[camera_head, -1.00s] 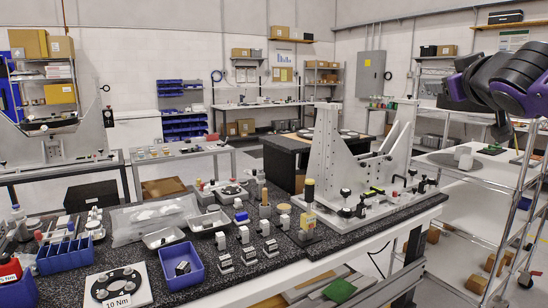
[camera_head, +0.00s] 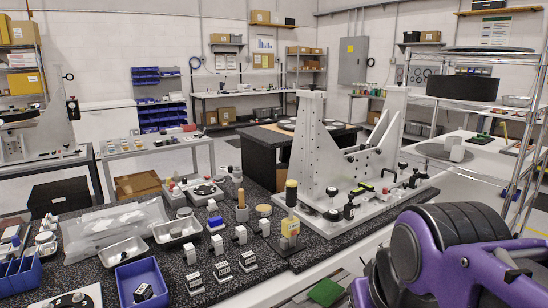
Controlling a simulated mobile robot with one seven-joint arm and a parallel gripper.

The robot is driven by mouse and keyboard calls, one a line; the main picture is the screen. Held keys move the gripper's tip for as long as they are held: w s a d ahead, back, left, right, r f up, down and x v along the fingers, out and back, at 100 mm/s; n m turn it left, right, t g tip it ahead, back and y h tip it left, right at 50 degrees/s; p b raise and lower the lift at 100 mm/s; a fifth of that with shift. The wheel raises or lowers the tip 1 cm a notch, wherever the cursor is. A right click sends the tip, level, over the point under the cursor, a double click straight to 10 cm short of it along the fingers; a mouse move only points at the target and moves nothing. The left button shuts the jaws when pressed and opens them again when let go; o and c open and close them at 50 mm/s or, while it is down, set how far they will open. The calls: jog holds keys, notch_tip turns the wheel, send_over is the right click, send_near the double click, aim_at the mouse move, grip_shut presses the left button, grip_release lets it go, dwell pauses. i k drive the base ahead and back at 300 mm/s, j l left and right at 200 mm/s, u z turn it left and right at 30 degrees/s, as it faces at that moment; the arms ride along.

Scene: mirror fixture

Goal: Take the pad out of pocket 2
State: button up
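The grey metal mirror fixture (camera_head: 312,135) stands upright on the dark speckled bench, with a flat base plate (camera_head: 345,221) carrying several black-knobbed clamps. I cannot make out numbered pockets or tell which one is pocket 2. I cannot identify the pad for certain. Several small black-and-white labelled blocks (camera_head: 222,272) stand in a row at the front of the bench; their labels are too small to read. My purple and black arm fills the lower right corner, and my gripper is not in view.
A blue bin (camera_head: 143,283) holds a small block. Metal trays (camera_head: 177,231), a clear plastic bag (camera_head: 110,226) and a yellow-and-black upright tool (camera_head: 290,215) crowd the speckled bench (camera_head: 255,285). A wire-frame rack (camera_head: 490,165) stands at right, beyond my arm.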

aim_at(364, 146)
jog(key=i+l+z, duration=0.15)
jog(key=l, duration=0.3)
jog(key=i+l+z, duration=0.1)
jog(key=i+l, duration=0.2)
jog(key=l, duration=0.15)
jog(key=i+l+z, duration=0.15)
jog(key=l, duration=0.25)
jog(key=i, duration=0.05)
